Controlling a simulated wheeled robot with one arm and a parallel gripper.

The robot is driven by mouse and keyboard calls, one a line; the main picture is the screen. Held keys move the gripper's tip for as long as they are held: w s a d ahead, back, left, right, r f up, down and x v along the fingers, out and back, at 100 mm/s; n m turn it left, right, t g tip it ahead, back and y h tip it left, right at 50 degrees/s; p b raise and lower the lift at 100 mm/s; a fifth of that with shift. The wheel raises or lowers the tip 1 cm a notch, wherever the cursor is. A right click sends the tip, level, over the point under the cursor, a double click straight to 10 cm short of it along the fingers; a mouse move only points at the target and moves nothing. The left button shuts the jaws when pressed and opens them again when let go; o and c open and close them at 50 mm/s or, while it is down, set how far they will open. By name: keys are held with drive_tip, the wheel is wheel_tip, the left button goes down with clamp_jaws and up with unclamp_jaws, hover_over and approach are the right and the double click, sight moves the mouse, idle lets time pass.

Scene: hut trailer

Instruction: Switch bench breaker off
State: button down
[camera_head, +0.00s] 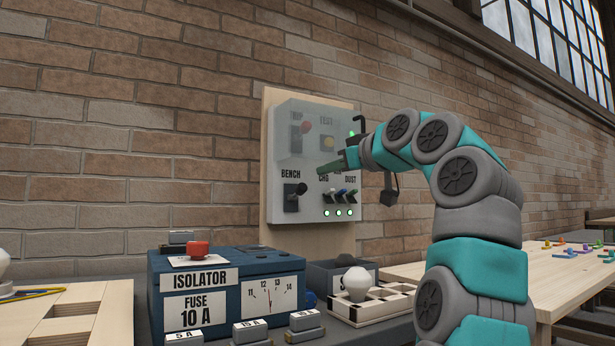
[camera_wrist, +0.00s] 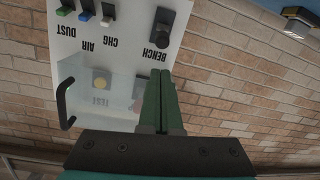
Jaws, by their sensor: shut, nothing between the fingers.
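The bench breaker (camera_head: 292,198) is a black switch with a round-ended lever, under the word BENCH at the lower left of the grey panel (camera_head: 276,172).
Small CHG, AIR and DUST switches (camera_head: 340,195) sit right of the breaker, above lit green lamps. A clear cover (camera_wrist: 110,95) with a black handle (camera_wrist: 64,104) covers the TEST button. A blue isolator box (camera_head: 225,265) stands below left.

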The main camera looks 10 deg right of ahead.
sight(303, 186)
drive_tip(key=p+x, duration=0.3)
drive_tip(key=x, duration=0.7)
drive_tip(key=shift+f, duration=0.1)
drive_tip(key=shift+f+b, duration=0.15)
drive_tip(key=shift+b, duration=0.2)
drive_tip(key=shift+s+t+b, duration=0.1)
drive_tip(key=shift+t+b, duration=0.2)
drive_tip(key=shift+b, duration=0.05)
